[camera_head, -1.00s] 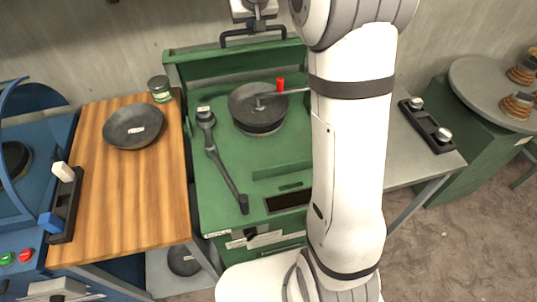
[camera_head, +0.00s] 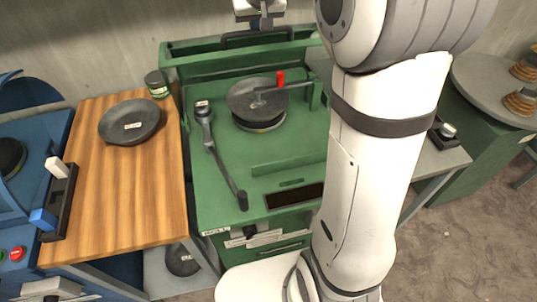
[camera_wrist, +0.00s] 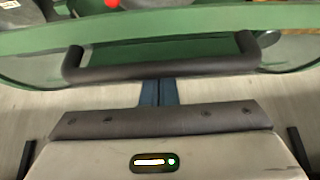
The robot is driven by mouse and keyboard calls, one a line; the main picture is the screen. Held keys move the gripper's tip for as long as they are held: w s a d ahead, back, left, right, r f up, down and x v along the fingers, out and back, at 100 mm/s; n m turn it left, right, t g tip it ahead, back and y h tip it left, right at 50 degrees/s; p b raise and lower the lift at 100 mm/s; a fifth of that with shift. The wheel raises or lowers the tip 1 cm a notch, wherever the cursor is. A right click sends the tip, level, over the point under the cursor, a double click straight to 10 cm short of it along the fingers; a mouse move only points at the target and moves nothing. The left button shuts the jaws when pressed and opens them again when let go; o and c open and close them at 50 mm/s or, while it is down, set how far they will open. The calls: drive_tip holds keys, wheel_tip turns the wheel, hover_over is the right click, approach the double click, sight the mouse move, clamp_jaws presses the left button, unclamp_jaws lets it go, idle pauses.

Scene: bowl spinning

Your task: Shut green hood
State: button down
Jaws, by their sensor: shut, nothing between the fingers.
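The green hood (camera_head: 190,52) stands raised at the back of the green machine, with a black bar handle (camera_head: 232,40) along its top. In the wrist view the handle (camera_wrist: 100,74) crosses in front of the green hood edge (camera_wrist: 200,20). My gripper (camera_head: 258,20) is behind the hood, at the handle. In the wrist view its closed blue fingers (camera_wrist: 158,92) meet the handle's near edge at mid-length; the bar hides the tips, so I cannot tell whether they touch. Nothing is held between them.
A dark round plate with a red knob (camera_head: 280,78) sits on the green machine bed, beside a black lever (camera_head: 222,160). A wooden table (camera_head: 120,190) with a dark bowl (camera_head: 130,120) and a jar (camera_head: 157,84) stands left. My arm covers the machine's right side.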

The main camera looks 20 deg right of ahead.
sight(259, 46)
drive_tip(key=shift+s+f+b, duration=0.35)
drive_tip(key=shift+s+b, duration=0.1)
drive_tip(key=shift+s, duration=0.15)
drive_tip(key=shift+s+f+b, duration=0.15)
drive_tip(key=shift+s+b, duration=0.55)
drive_tip(key=shift+s, duration=0.75)
drive_tip(key=shift+s+f+b, duration=0.3)
drive_tip(key=shift+s+b, duration=0.3)
drive_tip(key=shift+s, duration=0.15)
drive_tip(key=s+f+b, duration=1.1)
drive_tip(key=s+b, duration=0.2)
drive_tip(key=s, duration=0.3)
drive_tip(key=shift+f, duration=0.15)
